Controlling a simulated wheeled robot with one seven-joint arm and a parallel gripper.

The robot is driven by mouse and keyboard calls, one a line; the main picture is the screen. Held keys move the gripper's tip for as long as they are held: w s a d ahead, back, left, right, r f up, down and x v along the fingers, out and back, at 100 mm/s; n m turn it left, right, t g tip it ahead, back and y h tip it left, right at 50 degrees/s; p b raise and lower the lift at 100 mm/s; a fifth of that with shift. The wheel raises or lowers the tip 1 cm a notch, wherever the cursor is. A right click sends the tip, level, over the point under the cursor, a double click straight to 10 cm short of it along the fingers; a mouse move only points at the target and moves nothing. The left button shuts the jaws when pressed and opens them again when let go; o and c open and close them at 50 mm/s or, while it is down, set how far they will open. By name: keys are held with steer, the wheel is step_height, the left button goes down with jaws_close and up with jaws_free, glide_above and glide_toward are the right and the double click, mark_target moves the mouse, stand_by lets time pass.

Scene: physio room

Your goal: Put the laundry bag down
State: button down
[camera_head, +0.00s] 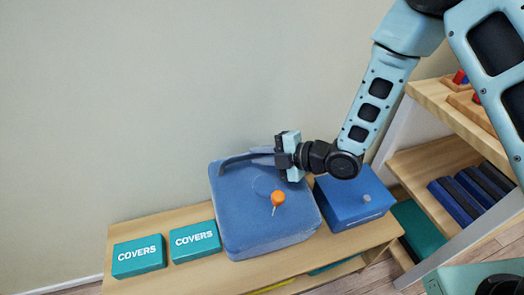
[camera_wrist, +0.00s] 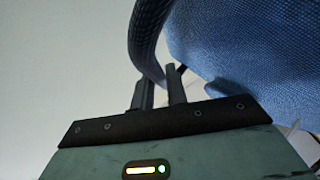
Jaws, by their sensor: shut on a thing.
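The laundry bag (camera_head: 255,222) is a soft blue block with a strap handle (camera_head: 240,158) on its far side and an orange toggle (camera_head: 278,198) on its face. My gripper (camera_head: 284,156) is at the bag's far upper edge, shut on the handle. In the wrist view the fingers (camera_wrist: 160,92) close on the dark blue handle (camera_wrist: 146,40), with the bag's woven side (camera_wrist: 245,45) to the right. The bag overlaps the wooden bench (camera_head: 190,275) in the head view; I cannot tell whether its underside touches it.
Two teal boxes marked COVERS (camera_head: 139,257) (camera_head: 195,241) stand on the bench left of the bag. A blue box (camera_head: 352,203) stands close on its right. A wooden shelf unit (camera_head: 435,160) with dark blue rolls (camera_head: 470,198) is at the right. The wall is behind.

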mark_target(262, 172)
steer(key=f, duration=0.3)
steer(key=shift+s+d+f, duration=0.1)
steer(key=shift+s+f, duration=0.1)
steer(key=shift+s, duration=0.2)
steer(key=shift+w, duration=0.1)
steer(key=c, duration=1.4)
jaws_free()
steer(key=shift+r, duration=0.1)
